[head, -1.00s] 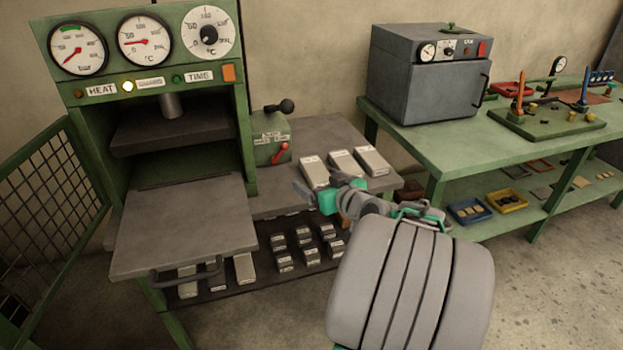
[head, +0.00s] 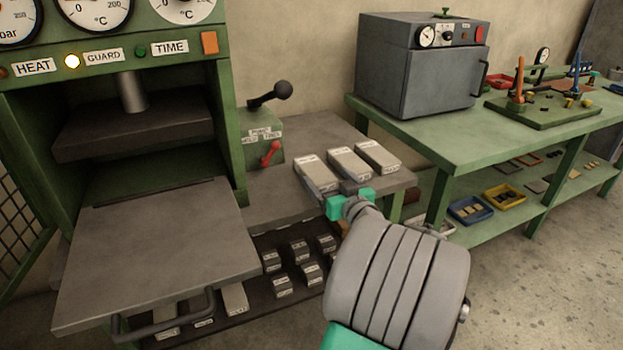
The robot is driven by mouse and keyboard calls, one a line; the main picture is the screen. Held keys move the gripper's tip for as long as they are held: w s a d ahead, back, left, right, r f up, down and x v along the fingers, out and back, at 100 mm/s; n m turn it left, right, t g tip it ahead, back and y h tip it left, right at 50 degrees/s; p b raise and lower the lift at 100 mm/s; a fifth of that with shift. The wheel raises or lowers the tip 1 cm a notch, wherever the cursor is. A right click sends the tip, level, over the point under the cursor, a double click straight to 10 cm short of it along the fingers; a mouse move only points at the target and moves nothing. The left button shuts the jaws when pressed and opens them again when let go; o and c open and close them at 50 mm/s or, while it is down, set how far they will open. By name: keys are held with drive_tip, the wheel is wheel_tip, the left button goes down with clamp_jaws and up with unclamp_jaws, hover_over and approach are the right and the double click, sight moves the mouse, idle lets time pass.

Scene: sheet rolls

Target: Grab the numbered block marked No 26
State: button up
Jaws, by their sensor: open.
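Three grey blocks with pale tops lie side by side on the bench beside the press: a left one (head: 315,172), a middle one (head: 348,162) and a right one (head: 378,156). Several smaller dark blocks (head: 299,250) with pale labelled tops sit on the shelf below, and longer pale blocks (head: 235,298) lie further left there. The numbers are too small to read, so I cannot tell which is No 26. My gripper (head: 343,190) is open at the near ends of the left and middle bench blocks. My arm partly hides its fingers, and contact is unclear.
The green press with its pulled-out plate (head: 150,250) and handle stands at left. A grey oven (head: 420,65) sits on the green table (head: 460,130) at right. Floor is clear at lower right.

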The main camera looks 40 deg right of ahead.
sight(314, 168)
drive_tip(key=x, duration=0.7)
drive_tip(key=shift+w+a+f, duration=0.1)
drive_tip(key=shift+a+f, duration=0.1)
drive_tip(key=shift+a, duration=0.05)
drive_tip(key=shift+r, duration=0.1)
clamp_jaws()
idle(0.5)
